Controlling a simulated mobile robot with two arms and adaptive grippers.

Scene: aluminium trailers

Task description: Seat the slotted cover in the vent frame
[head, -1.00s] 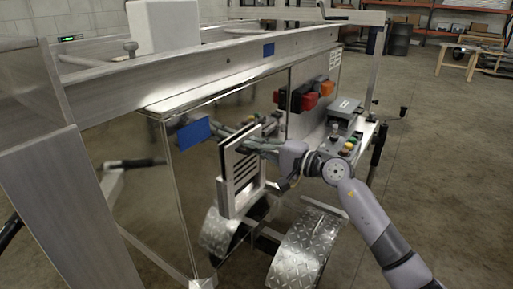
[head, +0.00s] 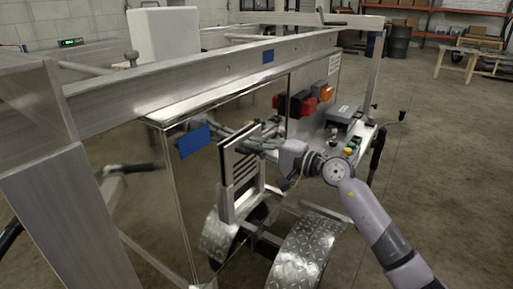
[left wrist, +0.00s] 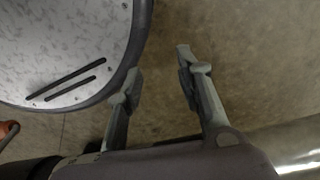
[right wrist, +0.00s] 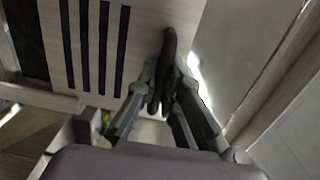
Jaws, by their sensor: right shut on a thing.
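The slotted cover (head: 239,171), a pale upright plate with dark slots, stands at the side of the shiny trailer box. A metal vent frame (head: 228,212) shows around its lower part; I cannot tell whether the cover is inside it or in front. My right gripper (head: 257,149) is at the cover's upper right. In the right wrist view the slotted cover (right wrist: 88,75) fills the upper left, and my right gripper (right wrist: 163,92) is shut on its dark handle (right wrist: 168,55). My left gripper (left wrist: 158,70) is open and empty above the floor.
Blue tape (head: 194,141) marks the shiny box. Red and orange lamps (head: 311,100) and a control box (head: 345,116) sit right of the cover. Tread-plate fenders (head: 300,248) lie below.

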